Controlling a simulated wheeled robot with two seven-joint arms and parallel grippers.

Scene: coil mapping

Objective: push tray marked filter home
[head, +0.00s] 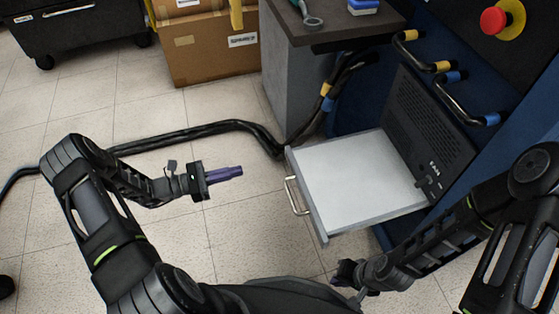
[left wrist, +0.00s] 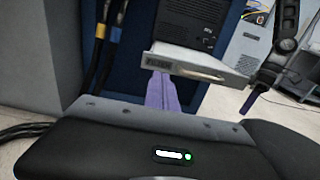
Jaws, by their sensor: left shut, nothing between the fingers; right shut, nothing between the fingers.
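The tray (head: 365,185) is a flat pale grey drawer standing pulled out of the blue cabinet, with a metal bar handle (head: 292,196) on its front. In the left wrist view its front (left wrist: 185,66) carries a label that reads FILTER. My left gripper (head: 238,172) has purple fingers, shut and empty, pointing toward the tray front with a clear gap to the handle. Its fingers also show in the left wrist view (left wrist: 161,92), below the tray front. My right gripper (head: 346,273) is low, in front of the tray's near side; its purple finger shows in the left wrist view (left wrist: 252,100).
The blue cabinet has a black vented panel (head: 425,120) behind the tray, curved hoses (head: 468,105) and a red button (head: 493,20). A thick black cable (head: 200,130) runs across the floor. A grey bench (head: 295,85) and cardboard boxes (head: 210,50) stand behind.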

